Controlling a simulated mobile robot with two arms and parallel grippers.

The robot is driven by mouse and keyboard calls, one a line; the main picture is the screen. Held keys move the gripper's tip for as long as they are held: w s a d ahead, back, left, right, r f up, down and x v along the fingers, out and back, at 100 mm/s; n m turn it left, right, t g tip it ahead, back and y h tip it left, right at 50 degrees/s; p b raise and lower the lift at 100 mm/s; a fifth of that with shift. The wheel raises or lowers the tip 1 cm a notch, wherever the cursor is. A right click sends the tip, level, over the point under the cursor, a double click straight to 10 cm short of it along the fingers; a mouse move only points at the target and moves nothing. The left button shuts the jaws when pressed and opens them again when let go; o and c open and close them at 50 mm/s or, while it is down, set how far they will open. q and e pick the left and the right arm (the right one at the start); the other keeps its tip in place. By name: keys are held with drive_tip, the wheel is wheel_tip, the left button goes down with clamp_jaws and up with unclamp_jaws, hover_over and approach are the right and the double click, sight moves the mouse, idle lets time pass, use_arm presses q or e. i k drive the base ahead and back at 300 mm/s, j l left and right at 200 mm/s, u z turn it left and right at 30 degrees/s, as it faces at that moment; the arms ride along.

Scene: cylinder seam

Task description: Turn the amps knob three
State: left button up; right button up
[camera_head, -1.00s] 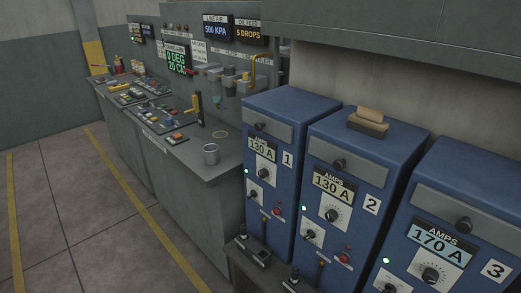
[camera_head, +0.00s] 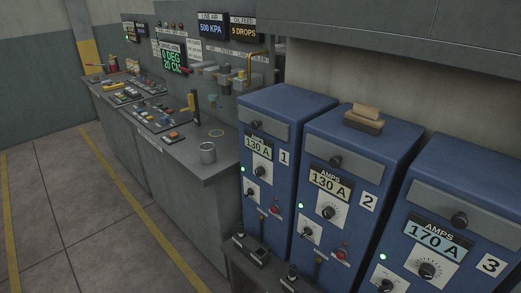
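The blue power unit marked 3 (camera_head: 468,170) stands at the right edge. Its amps display (camera_head: 437,240) reads 170 A. The amps knob of unit 3 (camera_head: 427,270) is a black knob on a white dial just below the display. Unit 2 (camera_head: 375,145) stands to its left, with a display reading 130 A and its own knob (camera_head: 328,212). Unit 1 (camera_head: 291,104) is further left and also reads 130 A. The lower part of unit 3 is cut off by the frame. Neither of my grippers shows in the view.
A wooden-backed brush or block (camera_head: 364,118) lies on top of unit 2. The floor (camera_head: 75,200) at left is clear.

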sight(427, 271)
drive_tip(key=z, duration=1.3)
